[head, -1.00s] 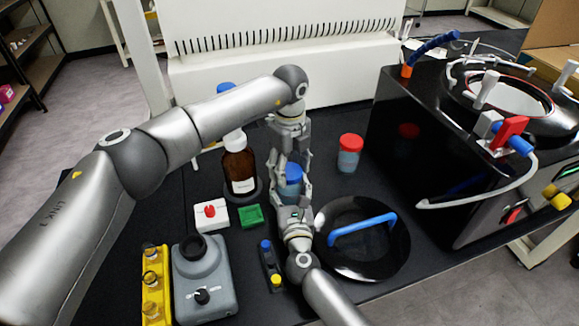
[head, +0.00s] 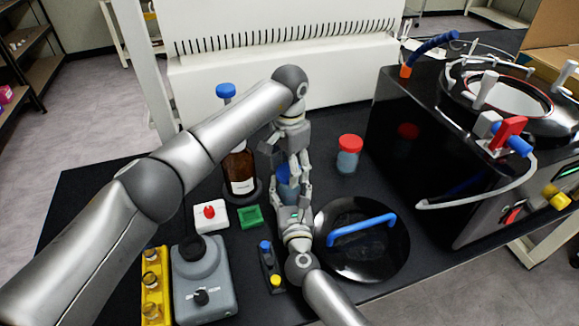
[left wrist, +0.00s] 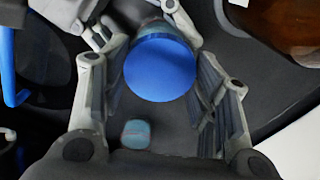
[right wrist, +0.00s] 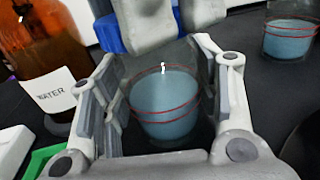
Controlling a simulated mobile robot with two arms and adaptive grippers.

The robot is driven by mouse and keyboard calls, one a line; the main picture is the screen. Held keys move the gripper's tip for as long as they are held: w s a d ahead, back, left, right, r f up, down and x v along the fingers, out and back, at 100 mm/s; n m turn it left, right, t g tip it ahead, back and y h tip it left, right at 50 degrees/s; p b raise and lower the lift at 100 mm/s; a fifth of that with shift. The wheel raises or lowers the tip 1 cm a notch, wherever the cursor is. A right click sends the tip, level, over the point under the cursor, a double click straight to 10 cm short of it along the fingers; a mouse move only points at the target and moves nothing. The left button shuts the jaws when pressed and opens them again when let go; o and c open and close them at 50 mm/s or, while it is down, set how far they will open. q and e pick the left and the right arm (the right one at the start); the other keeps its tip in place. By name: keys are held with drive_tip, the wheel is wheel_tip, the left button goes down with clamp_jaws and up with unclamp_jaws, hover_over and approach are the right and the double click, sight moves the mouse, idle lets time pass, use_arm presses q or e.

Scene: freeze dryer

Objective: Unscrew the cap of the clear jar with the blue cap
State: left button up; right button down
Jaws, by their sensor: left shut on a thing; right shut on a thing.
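The clear jar (right wrist: 165,105) with blue-grey contents and red rings stands upright on the black bench; the head view shows part of it (head: 286,188). My right gripper (head: 291,197) comes from the front and is shut on the jar's body. The jar's blue cap (left wrist: 160,68) lies between the fingers of my left gripper (head: 287,165), which reaches down from above and is shut on it. In the right wrist view the cap (right wrist: 108,34) is partly behind the left fingers. The head view mostly hides the cap. I cannot tell how far it has turned.
An amber bottle (head: 241,172) stands close on the left, a red-capped jar (head: 348,154) on the right. A black lid with a blue handle (head: 362,230) lies right of my right gripper. A green tray (head: 250,216) and a grey device (head: 203,280) are front left.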

idle(0.3)
use_arm(q)
drive_tip(key=o, duration=1.1)
drive_tip(key=shift+r, duration=0.1)
